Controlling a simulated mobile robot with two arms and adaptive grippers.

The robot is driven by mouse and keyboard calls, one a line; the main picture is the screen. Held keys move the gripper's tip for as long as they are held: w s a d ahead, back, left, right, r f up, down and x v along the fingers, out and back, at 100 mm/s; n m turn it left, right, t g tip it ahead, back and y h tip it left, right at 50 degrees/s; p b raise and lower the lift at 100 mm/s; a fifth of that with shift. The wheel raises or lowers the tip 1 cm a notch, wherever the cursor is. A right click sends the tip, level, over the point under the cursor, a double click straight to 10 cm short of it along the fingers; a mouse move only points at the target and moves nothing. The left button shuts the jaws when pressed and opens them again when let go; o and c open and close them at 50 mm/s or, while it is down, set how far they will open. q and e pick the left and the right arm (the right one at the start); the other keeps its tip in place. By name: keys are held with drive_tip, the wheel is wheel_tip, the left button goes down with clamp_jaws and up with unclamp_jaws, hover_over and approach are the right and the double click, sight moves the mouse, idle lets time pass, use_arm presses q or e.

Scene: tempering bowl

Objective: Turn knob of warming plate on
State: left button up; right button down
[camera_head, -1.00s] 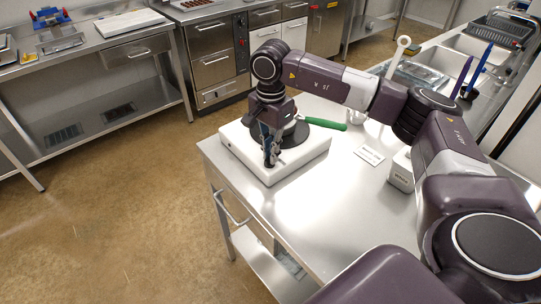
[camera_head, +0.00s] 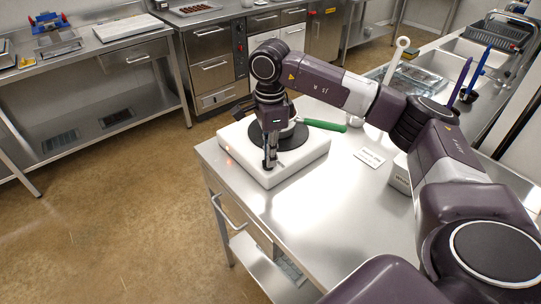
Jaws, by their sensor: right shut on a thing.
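The warming plate (camera_head: 301,170) is a white, flat box with a dark round top (camera_head: 295,136), standing on the steel table. My right gripper (camera_head: 269,165) points straight down at the front side of the plate. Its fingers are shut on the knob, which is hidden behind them. A small orange-red light (camera_head: 228,161) glows on the plate's front side, left of the gripper. My left gripper is not in view.
A white card (camera_head: 370,157) and a white labelled container (camera_head: 400,175) are to the right. The table's front right (camera_head: 320,215) is bare.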

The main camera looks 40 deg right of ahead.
drive_tip(key=shift+w+r, duration=0.1)
drive_tip(key=shift+r, duration=0.05)
drive_tip(key=c, duration=2.1)
unclamp_jaws()
drive_tip(key=shift+a, duration=0.1)
wheel_tip(320, 180, up, 12)
drive_tip(key=shift+f, duration=0.1)
